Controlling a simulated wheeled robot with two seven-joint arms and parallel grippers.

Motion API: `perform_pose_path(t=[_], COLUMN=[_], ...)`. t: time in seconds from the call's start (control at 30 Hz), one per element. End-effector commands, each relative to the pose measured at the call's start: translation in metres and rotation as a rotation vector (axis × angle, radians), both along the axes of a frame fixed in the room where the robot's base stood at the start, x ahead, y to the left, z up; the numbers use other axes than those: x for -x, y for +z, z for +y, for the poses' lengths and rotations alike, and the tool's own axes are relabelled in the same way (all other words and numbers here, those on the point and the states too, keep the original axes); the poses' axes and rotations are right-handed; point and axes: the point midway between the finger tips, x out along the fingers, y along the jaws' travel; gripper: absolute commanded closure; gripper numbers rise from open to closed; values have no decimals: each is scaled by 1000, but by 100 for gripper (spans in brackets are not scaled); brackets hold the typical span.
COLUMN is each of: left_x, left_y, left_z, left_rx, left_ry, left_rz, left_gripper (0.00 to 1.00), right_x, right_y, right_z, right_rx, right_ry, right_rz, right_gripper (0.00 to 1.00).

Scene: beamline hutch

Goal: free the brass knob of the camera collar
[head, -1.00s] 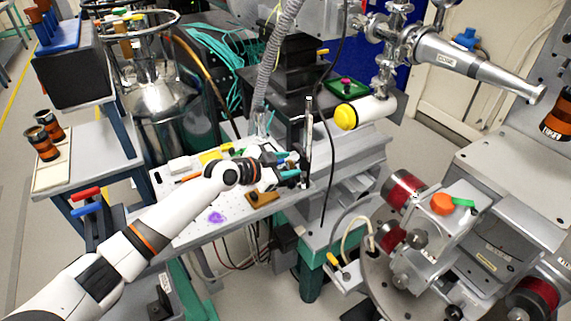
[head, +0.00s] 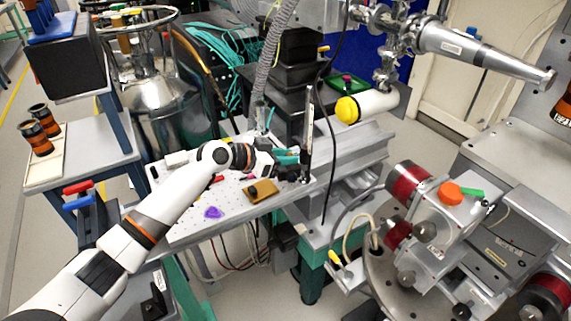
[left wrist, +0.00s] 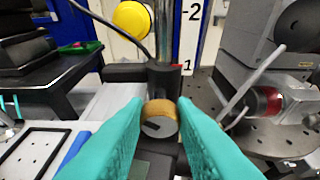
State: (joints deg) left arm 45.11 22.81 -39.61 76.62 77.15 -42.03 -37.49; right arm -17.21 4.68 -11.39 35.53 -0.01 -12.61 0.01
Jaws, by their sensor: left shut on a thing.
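The brass knob (left wrist: 160,119) is a short round knob with a dark slot mark on its grey face. It sits on the black camera collar (left wrist: 164,78) around an upright post. My left gripper (left wrist: 161,128) has its teal fingers on both sides of the knob and is shut on it. In the head view the left gripper (head: 298,156) reaches the post (head: 309,120) from the left, over the perforated board. The knob is hidden there. My right gripper is not in view.
A yellow-capped white cylinder (head: 347,109) is behind the post. A dark cable hangs close to the post's right. The perforated board (head: 188,227) holds a brown block (head: 260,191) and a purple piece (head: 213,212). Metal stage equipment (head: 430,215) stands at right.

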Motion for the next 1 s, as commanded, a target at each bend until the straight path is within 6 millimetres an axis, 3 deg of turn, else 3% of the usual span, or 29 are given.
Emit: perform_pose_path(t=[0.1,0.4,1.0], left_x=[-2,-4,-5], left_y=[-4,-3,-2], left_z=[1,2,3], left_rx=[68,225,380], left_ry=[1,0,0], left_rz=[90,307,522], left_gripper=[99,99,99], right_x=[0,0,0], right_y=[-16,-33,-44], right_z=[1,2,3], right_rx=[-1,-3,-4], right_ry=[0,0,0], right_rz=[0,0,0], right_gripper=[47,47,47])
